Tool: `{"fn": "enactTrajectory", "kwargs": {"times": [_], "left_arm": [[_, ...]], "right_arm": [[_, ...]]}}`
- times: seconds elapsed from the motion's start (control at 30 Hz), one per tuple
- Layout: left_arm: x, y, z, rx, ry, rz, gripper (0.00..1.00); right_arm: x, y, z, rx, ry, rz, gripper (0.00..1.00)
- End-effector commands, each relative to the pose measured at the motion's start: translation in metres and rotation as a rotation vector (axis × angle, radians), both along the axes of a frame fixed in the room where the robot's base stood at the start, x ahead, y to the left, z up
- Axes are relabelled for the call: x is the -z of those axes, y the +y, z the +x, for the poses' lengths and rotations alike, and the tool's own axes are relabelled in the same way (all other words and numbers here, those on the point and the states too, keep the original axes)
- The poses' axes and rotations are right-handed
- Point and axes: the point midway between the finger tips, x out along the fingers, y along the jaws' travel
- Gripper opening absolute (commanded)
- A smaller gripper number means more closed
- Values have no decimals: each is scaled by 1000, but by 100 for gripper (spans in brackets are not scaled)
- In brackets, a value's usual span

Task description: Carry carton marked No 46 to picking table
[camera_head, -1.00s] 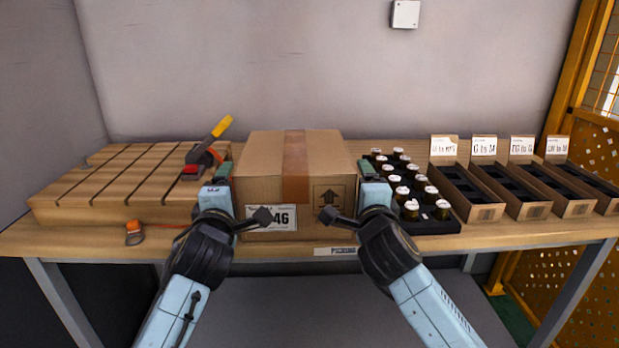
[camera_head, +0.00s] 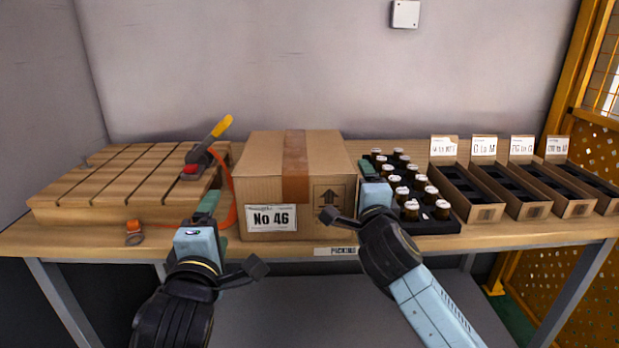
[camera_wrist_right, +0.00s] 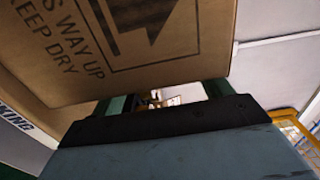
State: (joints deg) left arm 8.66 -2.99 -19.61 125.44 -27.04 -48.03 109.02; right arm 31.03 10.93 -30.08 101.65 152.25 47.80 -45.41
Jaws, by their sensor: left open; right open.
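The carton marked No 46 (camera_head: 270,192) sits upright on the wooden picking table (camera_head: 400,247), whose front label is partly readable. My left gripper (camera_head: 208,205) is open, in front and to the left of the carton, apart from it. My right gripper (camera_head: 366,175) is open beside the carton's right side; I cannot tell whether it touches. In the right wrist view the carton (camera_wrist_right: 140,50) fills the upper left, with printed arrow and "KEEP DRY" text, close to the right gripper (camera_wrist_right: 165,98). No carton is held.
Slotted wooden blocks (camera_head: 125,180) and a strap tool with yellow handle (camera_head: 212,140) and orange strap stand left of the carton. A black tray of capped bottles (camera_head: 440,222) is close on its right. Labelled cardboard bins (camera_head: 485,212) stand farther right.

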Motion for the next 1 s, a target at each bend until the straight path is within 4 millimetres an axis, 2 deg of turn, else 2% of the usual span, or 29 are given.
{"fn": "enactTrajectory", "kwargs": {"times": [0.17, 0.27, 0.7, 0.83, 1.0], "left_arm": [[0, 0, -9, -1, 0, 0, 78], [0, 0, -9, -1, 0, 1, 78], [0, 0, -9, 0, 0, 0, 78], [0, 0, -9, 0, 0, 0, 78], [0, 0, -9, 0, 0, 0, 78]], "right_arm": [[0, 0, -3, -1, -1, 0, 78], [1, 0, -11, -1, 0, 0, 78], [1, 0, -92, -1, 0, 0, 78], [1, 0, -109, -2, 1, -1, 78], [0, 0, -120, 0, 0, 0, 78]]}}
